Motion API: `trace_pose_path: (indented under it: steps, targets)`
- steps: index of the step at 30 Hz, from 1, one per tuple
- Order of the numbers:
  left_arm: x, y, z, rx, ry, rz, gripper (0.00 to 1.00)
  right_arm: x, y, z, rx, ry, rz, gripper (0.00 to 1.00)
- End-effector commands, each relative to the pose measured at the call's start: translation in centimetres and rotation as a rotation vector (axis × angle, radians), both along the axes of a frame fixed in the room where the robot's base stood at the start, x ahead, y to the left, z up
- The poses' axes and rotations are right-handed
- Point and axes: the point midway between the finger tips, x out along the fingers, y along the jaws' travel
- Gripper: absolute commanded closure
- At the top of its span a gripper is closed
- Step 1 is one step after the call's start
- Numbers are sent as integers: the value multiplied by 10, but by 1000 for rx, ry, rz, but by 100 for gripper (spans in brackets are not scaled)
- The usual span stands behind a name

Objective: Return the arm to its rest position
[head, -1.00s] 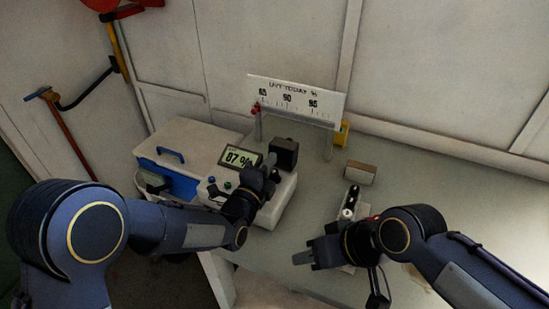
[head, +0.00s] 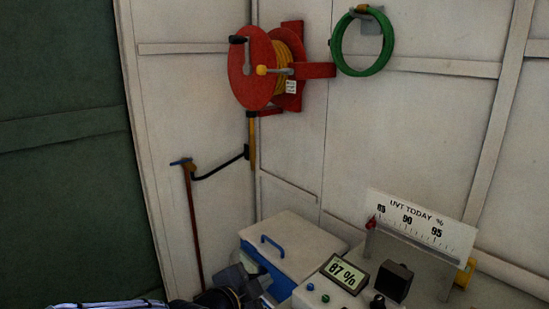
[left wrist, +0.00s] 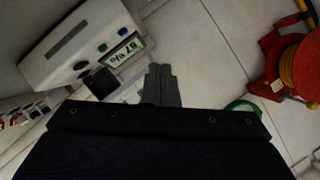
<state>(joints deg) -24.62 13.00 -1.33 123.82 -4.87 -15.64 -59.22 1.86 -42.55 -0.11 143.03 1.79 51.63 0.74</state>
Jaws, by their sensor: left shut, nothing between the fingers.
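My left gripper (head: 248,282) is at the bottom edge of the head view, low beside the blue and white box, with part of its arm cut off by the frame. In the left wrist view its dark fingers (left wrist: 162,84) are together with nothing between them. They point toward the white meter unit's side and the wall, and I see no contact. The white meter unit (head: 325,296) has a display (head: 344,272) reading 87 %, which also shows in the left wrist view (left wrist: 124,47). My right gripper is out of view.
The blue and white box (head: 300,245) stands left of the meter. A UVT TODAY scale board (head: 420,225) stands behind it. A red hose reel (head: 262,72) and green hose (head: 338,45) hang on the wall. A red-brown pole (head: 194,230) leans at left.

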Motion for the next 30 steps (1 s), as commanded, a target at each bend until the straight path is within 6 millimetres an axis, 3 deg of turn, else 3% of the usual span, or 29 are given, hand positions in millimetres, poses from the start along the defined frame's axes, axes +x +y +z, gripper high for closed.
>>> trace_pose_path:
  steps: [1,6,12,18,21,30]
  targets:
    - [-10,29,4,-52,80,69,100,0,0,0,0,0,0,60]
    - [-64,105,-3,-241,393,302,100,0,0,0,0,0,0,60]
    - [-150,162,-22,-477,727,601,100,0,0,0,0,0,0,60]
    - [-222,181,-41,-657,963,844,100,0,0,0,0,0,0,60]
    - [-241,183,-47,-703,1025,912,100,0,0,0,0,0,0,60]
    - [-251,183,-51,-727,1062,947,100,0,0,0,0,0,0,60]
